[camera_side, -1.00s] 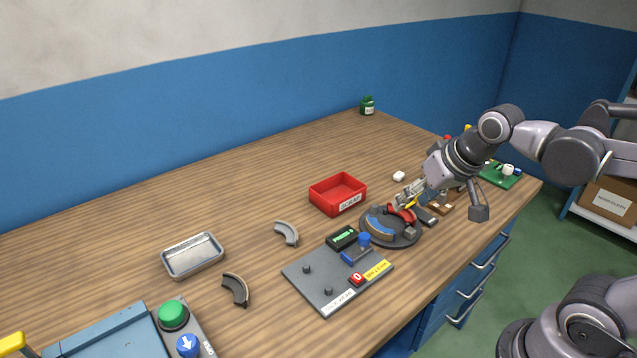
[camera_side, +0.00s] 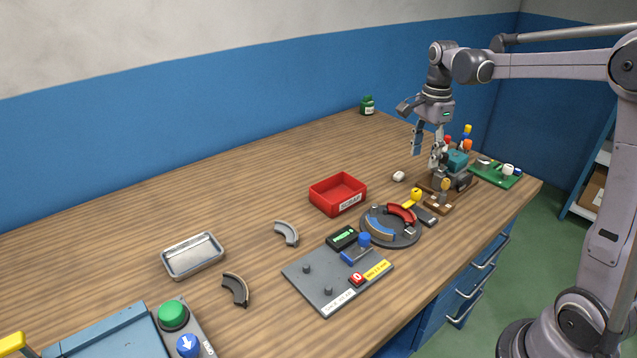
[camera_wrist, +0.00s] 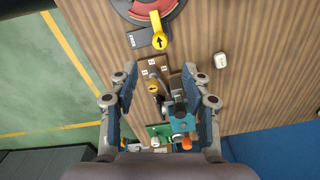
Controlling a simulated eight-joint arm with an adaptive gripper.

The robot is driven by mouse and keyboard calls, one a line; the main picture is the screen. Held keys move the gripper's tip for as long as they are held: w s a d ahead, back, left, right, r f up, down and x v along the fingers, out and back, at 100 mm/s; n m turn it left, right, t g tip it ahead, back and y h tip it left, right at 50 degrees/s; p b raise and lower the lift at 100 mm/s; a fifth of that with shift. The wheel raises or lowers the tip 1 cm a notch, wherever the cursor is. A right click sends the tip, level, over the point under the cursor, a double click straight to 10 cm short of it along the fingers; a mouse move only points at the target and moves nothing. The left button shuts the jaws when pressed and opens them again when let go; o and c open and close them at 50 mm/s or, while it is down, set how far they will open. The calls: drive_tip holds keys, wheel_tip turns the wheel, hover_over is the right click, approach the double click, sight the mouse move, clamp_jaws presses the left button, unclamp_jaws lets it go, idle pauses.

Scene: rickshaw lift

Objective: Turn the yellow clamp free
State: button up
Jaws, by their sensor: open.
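The yellow clamp (camera_side: 412,198) stands at the far edge of the round dark turntable (camera_side: 402,238), with its bar reaching toward the red arc (camera_side: 401,214). In the wrist view the yellow clamp (camera_wrist: 159,30) has a black arrow on its round head, and its bar points up the picture over the rim by the red arc (camera_wrist: 150,5). A blue arc (camera_side: 379,228) also lies on the turntable. My gripper (camera_side: 427,155) is open and empty, pointing down, raised above the bench behind the clamp. Its spread fingers (camera_wrist: 160,78) frame other items in the wrist view.
A teal device (camera_side: 457,161) and a wooden block (camera_side: 440,204) stand below and right of my gripper. A dark block (camera_side: 424,217) lies beside the clamp. A red tray (camera_side: 338,194), a white item (camera_side: 398,176) and a green board (camera_side: 500,174) are nearby. The bench's back left is clear.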

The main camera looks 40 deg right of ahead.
sight(417, 191)
wheel_tip(417, 191, down, 11)
drive_tip(key=shift+r, duration=0.15)
idle(0.4)
clamp_jaws()
